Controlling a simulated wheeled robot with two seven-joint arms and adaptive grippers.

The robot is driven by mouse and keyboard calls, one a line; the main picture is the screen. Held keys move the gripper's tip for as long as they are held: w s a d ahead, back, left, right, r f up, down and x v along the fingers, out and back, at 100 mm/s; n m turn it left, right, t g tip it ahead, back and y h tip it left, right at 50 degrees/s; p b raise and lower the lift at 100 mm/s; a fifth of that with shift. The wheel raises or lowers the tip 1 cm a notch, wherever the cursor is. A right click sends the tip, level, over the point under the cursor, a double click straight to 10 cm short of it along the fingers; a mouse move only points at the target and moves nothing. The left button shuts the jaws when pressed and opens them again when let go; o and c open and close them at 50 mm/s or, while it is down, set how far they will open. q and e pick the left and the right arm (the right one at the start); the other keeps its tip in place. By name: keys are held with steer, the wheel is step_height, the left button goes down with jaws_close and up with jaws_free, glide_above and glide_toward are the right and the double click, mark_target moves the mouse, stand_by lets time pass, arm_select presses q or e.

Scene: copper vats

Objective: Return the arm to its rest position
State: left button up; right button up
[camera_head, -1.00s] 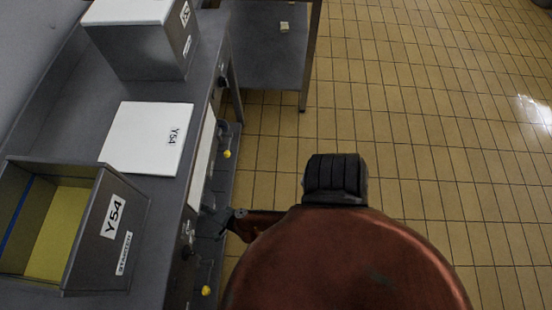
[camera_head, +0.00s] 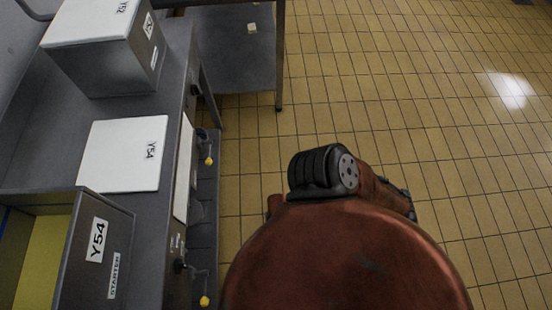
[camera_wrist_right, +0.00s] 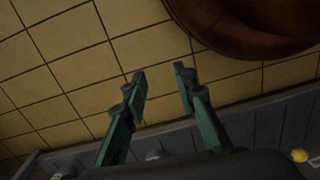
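My right gripper (camera_wrist_right: 160,76) shows in the right wrist view with its two dark green fingers apart and nothing between them. It is over the tiled floor, with the counter's grey edge along the bottom of that view. My own reddish-brown body (camera_head: 345,265) fills the bottom middle of the head view, with a black ribbed joint (camera_head: 322,172) of mine above it. Part of a reddish link shows to the right of that joint. The right gripper is not visible in the head view, and the left gripper is in neither view.
The grey counter (camera_head: 60,170) on the left carries an open Y54 bin (camera_head: 118,240), a white Y54 lid (camera_head: 122,155) and a closed Y52 box (camera_head: 115,65). Yellow knobs line its lower front. A low shelf (camera_head: 235,70) stands behind. Tiled floor (camera_head: 440,130) is open to the right.

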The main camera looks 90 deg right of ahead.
steer(key=shift+d, duration=0.1)
stand_by(0.5)
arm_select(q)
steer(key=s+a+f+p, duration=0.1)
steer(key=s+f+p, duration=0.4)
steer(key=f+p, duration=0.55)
arm_select(e)
steer(key=s+d+f+p, duration=0.2)
steer(key=s+f, duration=0.3)
steer(key=f, duration=0.3)
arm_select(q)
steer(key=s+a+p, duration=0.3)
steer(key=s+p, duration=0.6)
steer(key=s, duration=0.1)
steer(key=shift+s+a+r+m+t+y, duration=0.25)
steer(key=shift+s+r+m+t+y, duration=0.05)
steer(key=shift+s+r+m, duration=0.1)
arm_select(e)
steer(key=s+d+f, duration=0.1)
steer(key=s+d, duration=0.2)
steer(key=s, duration=0.8)
steer(key=shift+f+n+t+h, duration=0.3)
steer(key=shift+n+h, duration=0.1)
